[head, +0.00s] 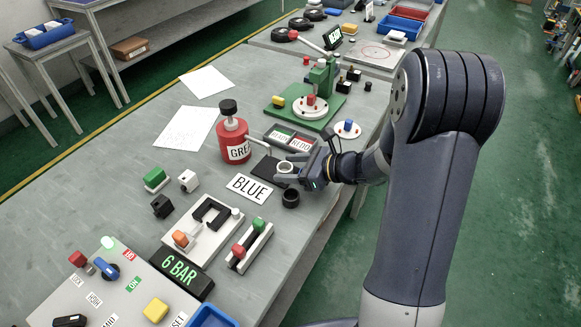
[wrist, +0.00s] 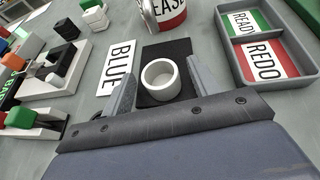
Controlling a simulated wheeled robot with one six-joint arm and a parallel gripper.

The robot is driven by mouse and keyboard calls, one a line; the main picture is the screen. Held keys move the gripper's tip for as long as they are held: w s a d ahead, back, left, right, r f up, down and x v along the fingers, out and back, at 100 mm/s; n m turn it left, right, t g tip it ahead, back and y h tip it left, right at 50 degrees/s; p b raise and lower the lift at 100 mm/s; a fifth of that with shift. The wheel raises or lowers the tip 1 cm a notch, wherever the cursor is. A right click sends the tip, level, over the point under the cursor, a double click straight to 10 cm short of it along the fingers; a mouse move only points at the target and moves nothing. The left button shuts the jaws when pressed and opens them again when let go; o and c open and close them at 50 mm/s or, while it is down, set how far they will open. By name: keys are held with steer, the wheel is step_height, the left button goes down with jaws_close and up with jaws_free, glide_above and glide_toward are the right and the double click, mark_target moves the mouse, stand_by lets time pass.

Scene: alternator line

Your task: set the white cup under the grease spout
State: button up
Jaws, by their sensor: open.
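The white cup (wrist: 162,80) stands upright on the black pad (wrist: 182,52), towards the pad's near end in the wrist view. In the head view the cup (head: 285,168) is partly hidden by my gripper (head: 287,169). My gripper (wrist: 158,76) is open, with one finger on each side of the cup and a visible gap at least on the right. The red grease dispenser (head: 232,142) stands beyond the pad, and its grey spout (head: 259,142) reaches towards the pad. The spout's tip relative to the cup is hard to judge.
A BLUE card (head: 249,188) and a black cup (head: 290,198) lie close to the gripper. The READY/REDO tray (wrist: 268,52) is to the right in the wrist view. A green press base (head: 330,112) stands further along the bench.

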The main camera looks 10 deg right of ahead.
steer(key=v, duration=1.2)
steer(key=shift+s, duration=0.15)
steer(key=x, duration=1.2)
steer(key=shift+f+b, duration=0.3)
steer(key=shift+b, duration=0.1)
steer(key=shift+r+p, duration=0.35)
steer(key=shift+r, duration=0.55)
